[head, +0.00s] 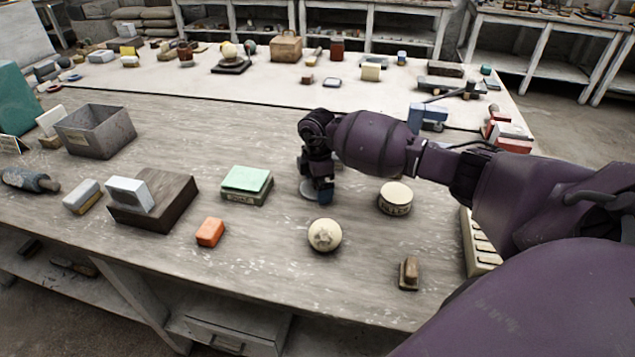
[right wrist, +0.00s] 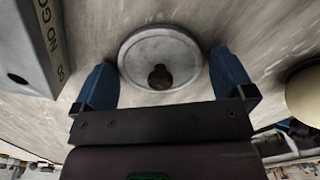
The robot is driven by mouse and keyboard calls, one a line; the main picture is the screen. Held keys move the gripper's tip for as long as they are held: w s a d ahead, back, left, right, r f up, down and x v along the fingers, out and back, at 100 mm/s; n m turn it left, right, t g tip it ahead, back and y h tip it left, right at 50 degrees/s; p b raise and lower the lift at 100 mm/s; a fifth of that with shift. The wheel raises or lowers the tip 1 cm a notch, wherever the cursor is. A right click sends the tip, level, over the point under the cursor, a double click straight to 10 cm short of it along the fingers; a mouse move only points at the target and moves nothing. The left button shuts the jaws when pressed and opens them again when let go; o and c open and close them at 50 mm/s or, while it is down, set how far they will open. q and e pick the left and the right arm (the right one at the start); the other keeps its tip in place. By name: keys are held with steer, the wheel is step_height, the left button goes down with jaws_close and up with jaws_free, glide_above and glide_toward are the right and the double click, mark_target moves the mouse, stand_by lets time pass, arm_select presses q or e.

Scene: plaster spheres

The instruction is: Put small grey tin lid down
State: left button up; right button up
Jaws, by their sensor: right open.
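The small grey tin lid (right wrist: 160,48) is a round disc with a raised rim and a dark knob (right wrist: 160,77). It lies flat on the worn wooden table, as far as the right wrist view shows. In the head view only its pale edge (head: 307,190) shows beside my gripper. My right gripper (right wrist: 161,64) is open, with one blue finger at each side of the lid and clear gaps to the knob. From the head it points down at the table (head: 316,196) and hides most of the lid. My left gripper is in neither view.
A green-topped block (head: 247,180) stands left of the gripper. A cream round tin (head: 395,198) stands to the right, and a pale sphere (head: 325,235) sits in front. An orange block (head: 210,232) and a dark wooden block (head: 165,205) are further left. Table between them is bare.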

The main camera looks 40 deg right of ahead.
step_height(320, 180, up, 12)
steer(key=p, duration=0.1)
steer(key=shift+p, duration=0.3)
stand_by(0.4)
